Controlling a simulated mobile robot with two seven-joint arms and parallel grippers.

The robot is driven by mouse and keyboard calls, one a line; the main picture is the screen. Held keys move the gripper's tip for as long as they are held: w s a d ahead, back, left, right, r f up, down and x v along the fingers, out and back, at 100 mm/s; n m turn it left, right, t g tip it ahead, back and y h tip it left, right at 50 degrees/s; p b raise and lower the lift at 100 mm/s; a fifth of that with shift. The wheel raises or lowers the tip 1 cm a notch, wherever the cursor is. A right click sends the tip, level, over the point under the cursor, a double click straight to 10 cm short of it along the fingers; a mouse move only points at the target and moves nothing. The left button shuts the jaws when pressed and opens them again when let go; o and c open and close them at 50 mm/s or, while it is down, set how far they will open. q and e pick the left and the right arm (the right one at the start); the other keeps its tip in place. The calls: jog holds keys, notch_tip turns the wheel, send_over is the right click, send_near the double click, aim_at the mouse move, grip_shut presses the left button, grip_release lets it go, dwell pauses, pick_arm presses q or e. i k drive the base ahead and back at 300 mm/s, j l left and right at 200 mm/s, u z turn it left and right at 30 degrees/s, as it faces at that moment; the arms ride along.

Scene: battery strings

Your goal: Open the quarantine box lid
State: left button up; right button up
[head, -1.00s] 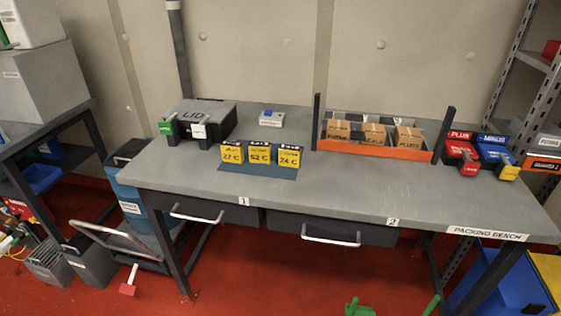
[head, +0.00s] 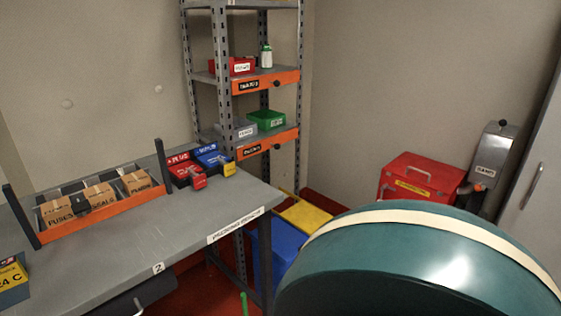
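A red box (head: 420,181) stands at the right by the back wall, with a pale handle and a yellow-orange label too small to read. Its top looks closed. I cannot tell from the label whether it is the quarantine box. A large teal rounded body with a cream band (head: 420,262) fills the lower right and hides what lies below and in front of the red box. Neither of my grippers is in the head view.
The packing bench (head: 185,235) is at left, with an orange-fronted tray (head: 105,215) of cartons and red and blue containers. A metal shelf rack (head: 222,60) stands behind. Blue (head: 285,240) and yellow (head: 303,213) bins are beyond the bench end. A grey cabinet door (head: 535,180) is at far right.

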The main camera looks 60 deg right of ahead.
aim_at(439, 177)
jog(key=z, duration=2.8)
jog(key=i+z, duration=0.25)
jog(key=i+j+z, duration=0.25)
jog(key=i, duration=0.3)
jog(key=i+j+z, duration=0.2)
jog(key=i, duration=0.4)
jog(key=i+j+z, duration=0.25)
jog(key=i, duration=0.25)
jog(key=i+j+z, duration=0.25)
jog(key=i+j, duration=0.2)
jog(key=i, duration=0.05)
